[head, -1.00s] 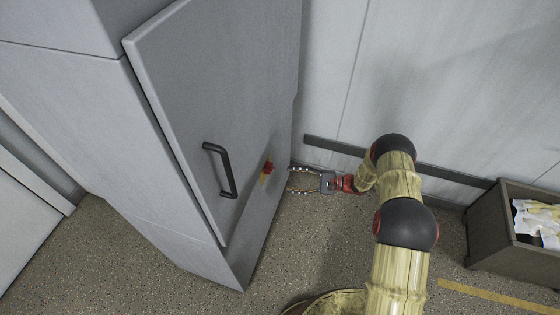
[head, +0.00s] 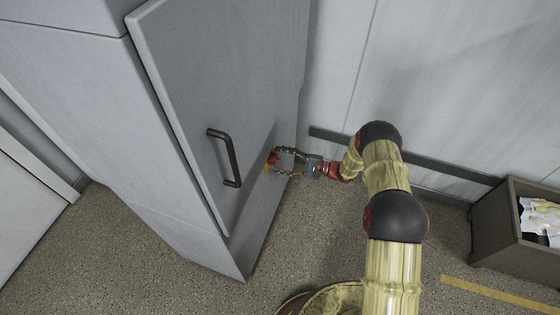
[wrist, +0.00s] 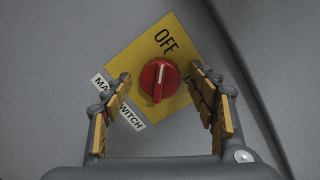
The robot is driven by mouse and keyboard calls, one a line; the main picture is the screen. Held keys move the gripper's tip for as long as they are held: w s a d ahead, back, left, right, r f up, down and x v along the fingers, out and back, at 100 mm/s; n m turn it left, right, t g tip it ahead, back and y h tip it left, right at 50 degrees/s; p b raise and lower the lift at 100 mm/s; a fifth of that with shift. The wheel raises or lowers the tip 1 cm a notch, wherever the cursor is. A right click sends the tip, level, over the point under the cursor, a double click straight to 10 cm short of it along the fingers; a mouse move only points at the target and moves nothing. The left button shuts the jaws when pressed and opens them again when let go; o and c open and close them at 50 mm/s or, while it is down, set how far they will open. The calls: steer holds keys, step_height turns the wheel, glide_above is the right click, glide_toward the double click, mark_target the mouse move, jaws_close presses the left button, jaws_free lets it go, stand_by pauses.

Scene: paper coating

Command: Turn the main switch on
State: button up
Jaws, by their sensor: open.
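The main switch is a red round knob (wrist: 158,82) on a yellow plate (wrist: 137,47) with a white "MAIN SWITCH" label, partly hidden by a finger. In the wrist view the plate looks tilted, and "OFF" shows at its top. The knob's white mark points up, roughly toward OFF. In the head view the red knob (head: 272,157) is on the grey cabinet's side. My gripper (wrist: 160,88) is open, with one finger on either side of the knob. I cannot tell whether the fingers touch it. It also shows at the cabinet in the head view (head: 276,160).
The grey cabinet (head: 190,75) has a black door handle (head: 227,158) to the left of the switch. A pale wall (head: 440,80) with a dark rail stands behind my arm. A brown box (head: 490,232) with white items is at the right. Speckled floor lies below.

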steer(key=c, duration=1.1)
steer(key=shift+c, duration=0.2)
